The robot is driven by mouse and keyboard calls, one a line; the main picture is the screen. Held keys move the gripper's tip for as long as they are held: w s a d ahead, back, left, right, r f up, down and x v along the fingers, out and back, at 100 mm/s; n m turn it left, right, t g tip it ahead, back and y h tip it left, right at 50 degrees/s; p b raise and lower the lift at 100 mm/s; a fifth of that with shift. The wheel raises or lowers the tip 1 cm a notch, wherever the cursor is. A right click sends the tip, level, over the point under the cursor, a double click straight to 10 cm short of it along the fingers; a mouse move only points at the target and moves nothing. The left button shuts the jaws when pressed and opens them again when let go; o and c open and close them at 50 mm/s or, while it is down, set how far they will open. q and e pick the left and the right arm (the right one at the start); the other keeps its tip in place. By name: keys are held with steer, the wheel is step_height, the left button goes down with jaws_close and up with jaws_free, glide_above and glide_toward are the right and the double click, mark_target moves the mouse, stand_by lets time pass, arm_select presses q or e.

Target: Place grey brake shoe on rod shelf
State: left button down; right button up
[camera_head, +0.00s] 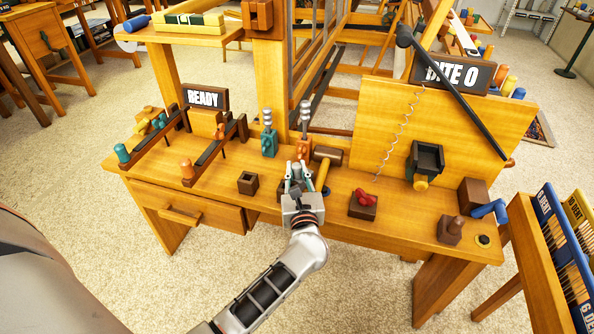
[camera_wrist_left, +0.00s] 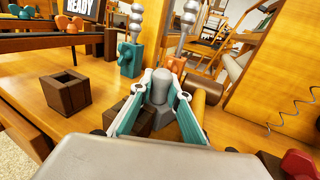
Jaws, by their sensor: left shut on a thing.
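My left gripper (camera_head: 301,172) is shut on a grey piece, which I take to be the grey brake shoe (camera_wrist_left: 158,88). In the left wrist view the piece stands roughly upright between the teal fingers, above the bench. A dark block (camera_wrist_left: 137,118) shows partly behind the left finger. In the head view the gripper mostly hides the grey piece. A wooden shelf (camera_head: 172,37) at the upper left bears a yellow and green bundle; I cannot tell if this is the rod shelf. My right gripper is not in view.
A square brown holder (camera_head: 248,183) stands left of the gripper. Teal (camera_head: 269,144) and orange (camera_head: 303,147) pieces with grey tops stand beyond it, beside a mallet (camera_head: 327,155). A red piece on a block (camera_head: 363,205) lies to the right. Dark racks (camera_head: 215,148) stand at the left.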

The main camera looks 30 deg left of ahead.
arm_select(q)
steer(key=shift+f, duration=0.3)
steer(key=c, duration=1.9)
jaws_free()
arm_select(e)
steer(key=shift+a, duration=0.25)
arm_select(q)
steer(key=shift+r, duration=0.15)
